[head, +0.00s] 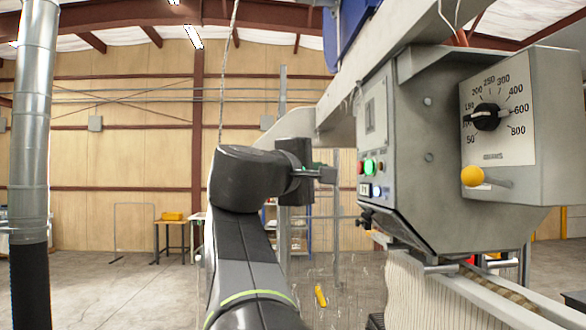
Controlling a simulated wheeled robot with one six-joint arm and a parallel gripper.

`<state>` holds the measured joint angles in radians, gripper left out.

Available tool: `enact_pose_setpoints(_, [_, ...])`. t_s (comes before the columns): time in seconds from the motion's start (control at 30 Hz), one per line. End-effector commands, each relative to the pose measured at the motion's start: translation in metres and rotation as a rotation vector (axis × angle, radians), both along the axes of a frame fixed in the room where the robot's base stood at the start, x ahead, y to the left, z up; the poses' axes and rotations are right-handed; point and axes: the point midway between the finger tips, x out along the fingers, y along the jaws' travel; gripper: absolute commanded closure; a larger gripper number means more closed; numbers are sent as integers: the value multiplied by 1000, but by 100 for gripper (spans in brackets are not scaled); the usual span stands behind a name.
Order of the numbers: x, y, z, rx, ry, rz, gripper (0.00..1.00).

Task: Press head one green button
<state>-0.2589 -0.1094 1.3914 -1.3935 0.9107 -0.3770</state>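The green button (369,167) is lit on the left face of the grey machine head (425,150). My gripper (328,174) is at the end of my dark arm, just left of the button panel in the picture. A gap shows between the gripper's tip and the green button. The gripper is seen small and from the side, so whether its fingers are open or shut cannot be told. Nothing is seen held in it.
Below the green button are a pale label and a blue-white button (376,190). A dial (487,117) and a yellow-knobbed lever (472,176) are on the machine's right side. A metal pipe (33,120) stands far left. Open floor (130,290) lies left of my arm.

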Motion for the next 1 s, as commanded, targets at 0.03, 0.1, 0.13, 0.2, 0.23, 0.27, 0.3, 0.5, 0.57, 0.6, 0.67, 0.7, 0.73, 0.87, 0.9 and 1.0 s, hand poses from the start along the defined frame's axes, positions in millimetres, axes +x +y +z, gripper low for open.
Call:
enact_pose_setpoints(0.03, [2,-1,1,0,0,-1,100])
enact_pose_setpoints(0.1, [6,-4,1,0,1,-3,100])
enact_pose_setpoints(0.13, [8,-6,1,0,1,-4,100])
enact_pose_setpoints(0.2, [14,-11,2,-1,2,-5,100])
enact_pose_setpoints(0.23, [17,-14,3,-1,2,-6,100])
enact_pose_setpoints(0.27, [21,-17,3,-1,2,-5,100])
enact_pose_setpoints(0.3, [27,-21,3,-2,2,-6,100])
enact_pose_setpoints(0.5, [56,-43,6,-1,3,-7,100])
enact_pose_setpoints(0.57, [66,-50,6,-1,3,-6,100])
enact_pose_setpoints(0.6, [73,-55,7,0,3,-5,100])
enact_pose_setpoints(0.67, [83,-63,7,0,3,-5,100])
enact_pose_setpoints(0.7, [81,-68,7,0,1,-6,100])
enact_pose_setpoints(0.73, [82,-72,8,-1,0,-6,100])
enact_pose_setpoints(0.87, [84,-86,8,0,0,-4,100])
enact_pose_setpoints(0.9, [84,-89,8,0,0,-5,100])
enact_pose_setpoints(1.0, [85,-95,7,0,0,-3,100])
